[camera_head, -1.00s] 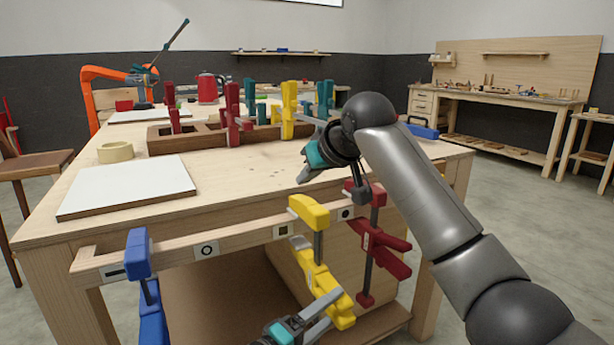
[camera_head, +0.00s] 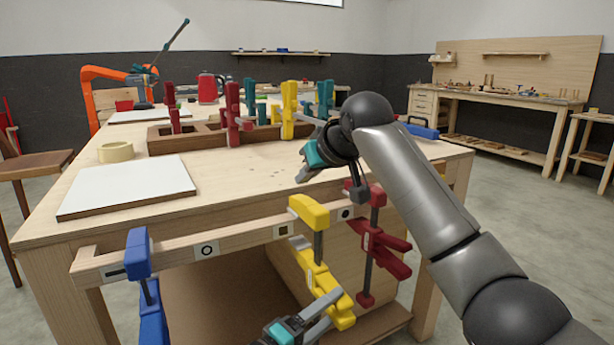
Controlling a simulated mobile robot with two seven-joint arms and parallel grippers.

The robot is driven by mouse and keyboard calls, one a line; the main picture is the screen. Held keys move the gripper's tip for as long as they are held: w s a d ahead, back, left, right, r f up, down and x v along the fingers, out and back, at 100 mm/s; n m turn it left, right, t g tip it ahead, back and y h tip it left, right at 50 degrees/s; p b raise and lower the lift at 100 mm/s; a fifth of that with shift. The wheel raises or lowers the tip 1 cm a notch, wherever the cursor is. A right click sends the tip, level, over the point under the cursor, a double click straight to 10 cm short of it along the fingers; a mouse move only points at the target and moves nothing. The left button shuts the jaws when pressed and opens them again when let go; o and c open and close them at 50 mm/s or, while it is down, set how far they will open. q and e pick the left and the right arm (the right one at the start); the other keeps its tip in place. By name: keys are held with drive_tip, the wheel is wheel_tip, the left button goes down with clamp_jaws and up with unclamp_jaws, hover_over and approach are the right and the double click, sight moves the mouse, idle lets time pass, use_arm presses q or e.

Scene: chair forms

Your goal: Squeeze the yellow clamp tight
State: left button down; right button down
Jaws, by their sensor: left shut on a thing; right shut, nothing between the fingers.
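The yellow clamp (camera_head: 310,212) hangs on the table's front rail (camera_head: 250,240), between the square and dot marks. Its upper jaw rests over the rail top, and its lower yellow part (camera_head: 340,312) slants down to the right. My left gripper (camera_head: 328,304), low in the picture, is shut on the lower part of this clamp; its arm is mostly out of view. I cannot tell how firmly the clamp bears on the rail. My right gripper (camera_head: 303,176) is shut and empty, above the tabletop near its front edge, up from the clamp.
A blue clamp (camera_head: 139,255) and a red clamp (camera_head: 377,235) sit on the same rail. A wooden rack (camera_head: 190,140) holds several clamps, including another yellow one (camera_head: 288,108). A white board (camera_head: 128,187) and a tape roll (camera_head: 115,152) lie on the tabletop.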

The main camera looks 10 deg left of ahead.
sight(301, 197)
use_arm(q)
drive_tip(key=shift+d, duration=0.1)
use_arm(e)
drive_tip(key=shift+f, duration=1.85)
idle(1.0)
